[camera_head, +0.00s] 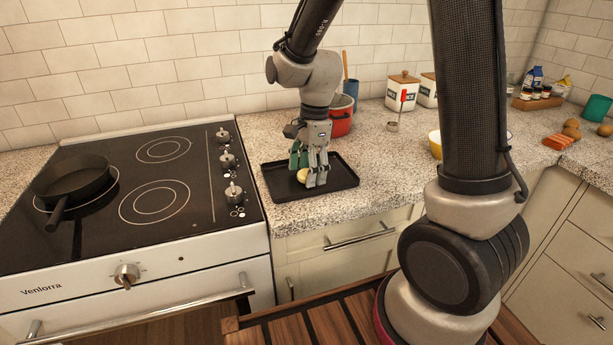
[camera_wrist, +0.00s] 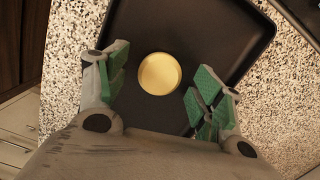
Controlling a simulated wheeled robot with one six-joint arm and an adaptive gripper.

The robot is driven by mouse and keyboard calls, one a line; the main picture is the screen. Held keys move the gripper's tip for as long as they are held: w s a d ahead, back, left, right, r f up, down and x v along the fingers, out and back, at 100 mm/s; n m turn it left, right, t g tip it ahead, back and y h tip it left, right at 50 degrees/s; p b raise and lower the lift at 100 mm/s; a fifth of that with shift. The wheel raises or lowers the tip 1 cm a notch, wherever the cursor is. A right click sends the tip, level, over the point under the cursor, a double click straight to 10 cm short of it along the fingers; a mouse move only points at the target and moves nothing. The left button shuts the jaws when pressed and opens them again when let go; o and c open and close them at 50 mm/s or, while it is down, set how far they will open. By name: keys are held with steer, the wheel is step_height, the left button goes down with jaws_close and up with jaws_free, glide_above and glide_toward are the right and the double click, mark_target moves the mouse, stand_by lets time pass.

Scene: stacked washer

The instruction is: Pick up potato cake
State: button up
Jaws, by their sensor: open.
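The potato cake is a round, pale yellow disc (camera_wrist: 159,74) lying on a black tray (camera_wrist: 220,28). In the head view the cake (camera_head: 302,175) is partly hidden by my fingers, and the tray (camera_head: 343,179) sits on the counter right of the stove. My gripper (camera_head: 308,174) points down over the tray. In the wrist view my gripper (camera_wrist: 158,100) is open, with green pads apart on the left and right. The cake shows between and slightly beyond the fingertips, and nothing is held. I cannot tell whether a finger touches it.
A stove with a black pan (camera_head: 72,182) stands at the left. A red pot (camera_head: 341,115) with utensils is just behind the tray. Speckled counter is clear right of the tray.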

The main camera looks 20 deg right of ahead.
steer(key=c, duration=1.1)
steer(key=shift+r, duration=0.1)
